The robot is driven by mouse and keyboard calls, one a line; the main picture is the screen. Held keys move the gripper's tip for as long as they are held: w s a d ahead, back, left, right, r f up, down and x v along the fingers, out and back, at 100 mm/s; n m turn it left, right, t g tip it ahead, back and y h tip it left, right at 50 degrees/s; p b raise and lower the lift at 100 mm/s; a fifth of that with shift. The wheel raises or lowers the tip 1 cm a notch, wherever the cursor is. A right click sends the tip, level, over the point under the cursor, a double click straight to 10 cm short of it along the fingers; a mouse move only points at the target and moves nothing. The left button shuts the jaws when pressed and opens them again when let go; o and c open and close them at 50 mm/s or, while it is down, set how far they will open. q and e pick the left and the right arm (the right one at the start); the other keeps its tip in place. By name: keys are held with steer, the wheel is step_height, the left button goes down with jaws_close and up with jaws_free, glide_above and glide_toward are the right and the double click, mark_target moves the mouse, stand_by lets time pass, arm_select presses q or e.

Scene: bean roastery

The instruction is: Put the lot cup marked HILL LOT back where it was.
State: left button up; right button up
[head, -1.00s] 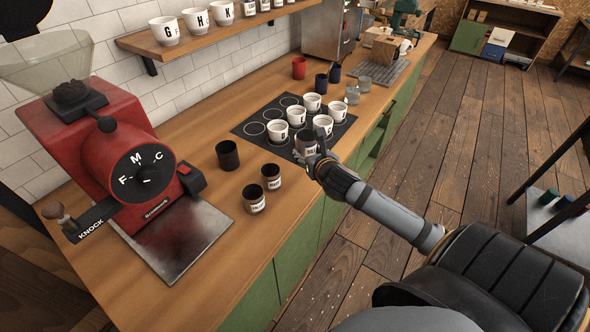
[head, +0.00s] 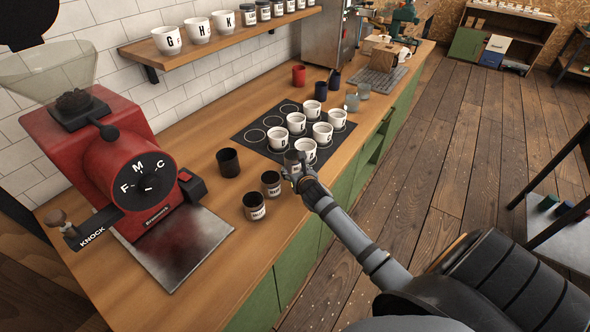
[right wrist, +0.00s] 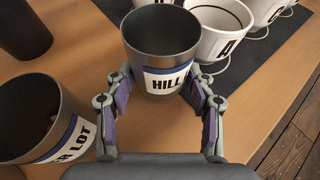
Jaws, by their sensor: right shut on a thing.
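The lot cup marked HILL (right wrist: 168,80) is a dark grey cup with a white and blue label; the rest of its wording is hidden. My right gripper (right wrist: 160,92) is shut on it, one finger on each side. In the head view this cup (head: 291,158) is at the front edge of the black mat, partly hidden by my right gripper (head: 298,174). I cannot tell whether it touches the counter. Two similar labelled lot cups (head: 271,183) (head: 255,206) stand to its left on the wooden counter. One label ending in "LOT" (right wrist: 68,143) shows in the right wrist view. My left gripper is out of view.
Several white lettered cups (head: 306,150) stand on the black mat (head: 244,136) with printed circles. A plain dark cup (head: 228,162) stands left of it. A red grinder (head: 120,150) is at the left.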

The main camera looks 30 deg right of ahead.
steer(key=shift+f, duration=0.2)
steer(key=shift+f, duration=0.25)
steer(key=o, duration=1.2)
steer(key=shift+o, duration=0.2)
steer(key=shift+r, duration=0.4)
steer(key=v, duration=1.2)
steer(key=shift+r, duration=0.1)
